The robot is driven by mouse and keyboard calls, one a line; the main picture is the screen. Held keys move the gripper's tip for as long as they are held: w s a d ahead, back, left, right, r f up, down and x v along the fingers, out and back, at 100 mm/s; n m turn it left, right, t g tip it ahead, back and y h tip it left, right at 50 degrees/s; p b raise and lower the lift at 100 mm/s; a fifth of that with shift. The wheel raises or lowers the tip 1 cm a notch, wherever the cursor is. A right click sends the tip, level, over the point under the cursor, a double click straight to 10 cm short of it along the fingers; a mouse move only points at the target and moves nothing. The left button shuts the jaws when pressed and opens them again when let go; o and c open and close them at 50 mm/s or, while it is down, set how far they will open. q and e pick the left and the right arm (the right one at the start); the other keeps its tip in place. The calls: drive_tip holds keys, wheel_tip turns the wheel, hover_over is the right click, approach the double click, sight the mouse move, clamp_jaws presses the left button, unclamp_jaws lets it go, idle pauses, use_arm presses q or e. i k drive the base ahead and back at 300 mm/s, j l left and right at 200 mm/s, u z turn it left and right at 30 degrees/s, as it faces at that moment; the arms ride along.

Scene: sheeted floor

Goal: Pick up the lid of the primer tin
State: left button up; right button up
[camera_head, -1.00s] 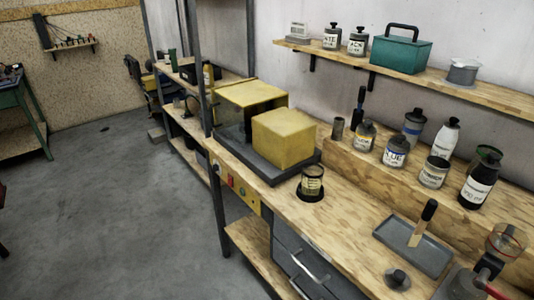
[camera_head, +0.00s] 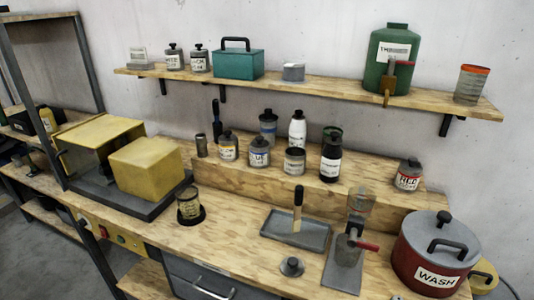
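A small grey tin (camera_head: 294,161) with a pale label stands on the raised wooden step at the back of the bench. It has no knobbed lid on top, and its label is too small to read surely as primer. A round grey lid with a knob (camera_head: 292,267) lies on the bench near the front edge, apart from the tins. I cannot confirm that it belongs to this tin. Neither of my grippers is in view.
A grey tray (camera_head: 296,232) with a brush (camera_head: 298,208) lies behind the lid. A metal stand (camera_head: 346,255) with a red handle and a red WASH pot (camera_head: 432,252) are to the right. Left are a wire-caged jar (camera_head: 188,204) and yellow block (camera_head: 147,167).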

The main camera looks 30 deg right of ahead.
sight(292, 267)
drive_tip(key=z, duration=1.15)
